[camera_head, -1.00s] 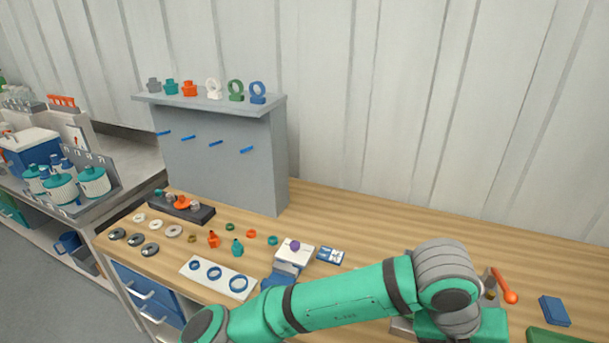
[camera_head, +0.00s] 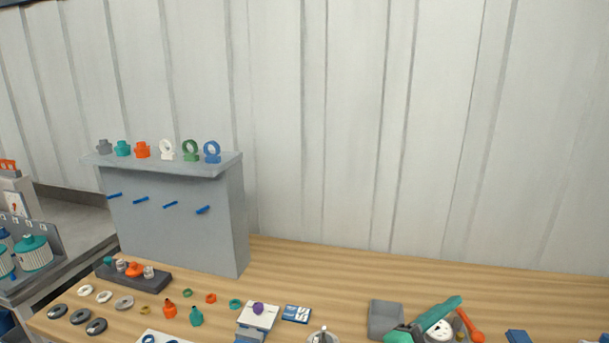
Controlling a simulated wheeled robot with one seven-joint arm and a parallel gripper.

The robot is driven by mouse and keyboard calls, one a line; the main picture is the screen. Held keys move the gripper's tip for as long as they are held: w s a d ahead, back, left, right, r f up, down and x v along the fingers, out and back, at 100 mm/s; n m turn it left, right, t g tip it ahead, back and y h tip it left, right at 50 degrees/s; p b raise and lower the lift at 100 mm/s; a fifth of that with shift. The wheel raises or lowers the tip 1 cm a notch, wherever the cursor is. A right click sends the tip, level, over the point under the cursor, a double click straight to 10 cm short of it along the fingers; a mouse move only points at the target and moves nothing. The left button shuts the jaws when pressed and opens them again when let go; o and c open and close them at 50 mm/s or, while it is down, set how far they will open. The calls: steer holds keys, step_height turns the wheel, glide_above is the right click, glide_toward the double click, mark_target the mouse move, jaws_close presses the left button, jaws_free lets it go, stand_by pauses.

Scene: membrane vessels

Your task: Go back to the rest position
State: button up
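My gripper is not in view, and the arm link that crossed the workbench earlier is out of the picture. The wooden workbench top (camera_head: 330,268) runs along the bottom of the view. No part that I can surely call my arm shows, so the arm's pose cannot be told.
A grey panel (camera_head: 175,220) with blue pegs carries several coloured fittings on its shelf (camera_head: 230,162). A dark rack (camera_head: 155,284), loose rings and bottles stand at left. A grey block (camera_head: 385,317), a teal-handled item (camera_head: 440,311) and an orange-handled item (camera_head: 470,327) lie at lower right.

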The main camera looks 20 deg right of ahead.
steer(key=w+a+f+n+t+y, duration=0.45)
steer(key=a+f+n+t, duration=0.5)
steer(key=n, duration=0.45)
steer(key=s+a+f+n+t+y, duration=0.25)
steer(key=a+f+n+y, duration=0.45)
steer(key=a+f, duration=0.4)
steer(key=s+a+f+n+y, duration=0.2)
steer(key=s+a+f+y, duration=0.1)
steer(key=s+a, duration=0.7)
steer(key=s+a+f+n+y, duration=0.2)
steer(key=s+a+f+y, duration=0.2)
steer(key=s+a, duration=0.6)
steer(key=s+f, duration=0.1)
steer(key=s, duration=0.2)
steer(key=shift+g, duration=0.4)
